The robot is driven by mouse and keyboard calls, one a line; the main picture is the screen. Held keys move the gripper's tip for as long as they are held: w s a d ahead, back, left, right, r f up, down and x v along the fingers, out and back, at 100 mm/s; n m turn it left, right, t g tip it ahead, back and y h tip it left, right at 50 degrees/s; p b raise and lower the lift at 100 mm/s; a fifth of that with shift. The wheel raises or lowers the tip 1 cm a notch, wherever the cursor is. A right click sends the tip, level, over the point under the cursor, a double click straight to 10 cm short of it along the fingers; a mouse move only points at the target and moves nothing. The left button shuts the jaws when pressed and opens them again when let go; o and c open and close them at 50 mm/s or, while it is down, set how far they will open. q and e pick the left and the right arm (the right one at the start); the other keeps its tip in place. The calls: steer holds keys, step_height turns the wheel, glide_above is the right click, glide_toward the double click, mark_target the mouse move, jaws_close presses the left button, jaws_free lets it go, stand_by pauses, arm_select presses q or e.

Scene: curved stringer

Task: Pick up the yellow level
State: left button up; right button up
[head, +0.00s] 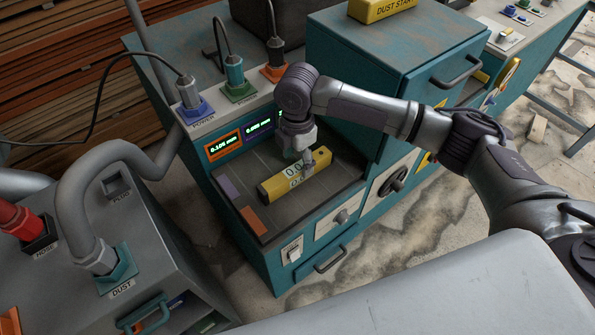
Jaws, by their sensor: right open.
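The yellow level (284,186) is a bar lying in the recessed tray of a teal machine, in the middle of the head view. It has dark end faces and markings on its top. My right gripper (306,160) comes down from above over the level's middle to far part. It is open, with its fingertips at or very near the level. I cannot tell whether they touch it. The gripper hides part of the level's markings. My left gripper is not in view.
A teal cabinet (395,60) with a handle rises behind my right arm. Connectors and cables stand behind the tray. A grey unit with a hose (75,190) is at left.

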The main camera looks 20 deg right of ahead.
mark_target(297, 167)
steer(key=shift+f, duration=2)
steer(key=shift+w, duration=0.1)
jaws_close()
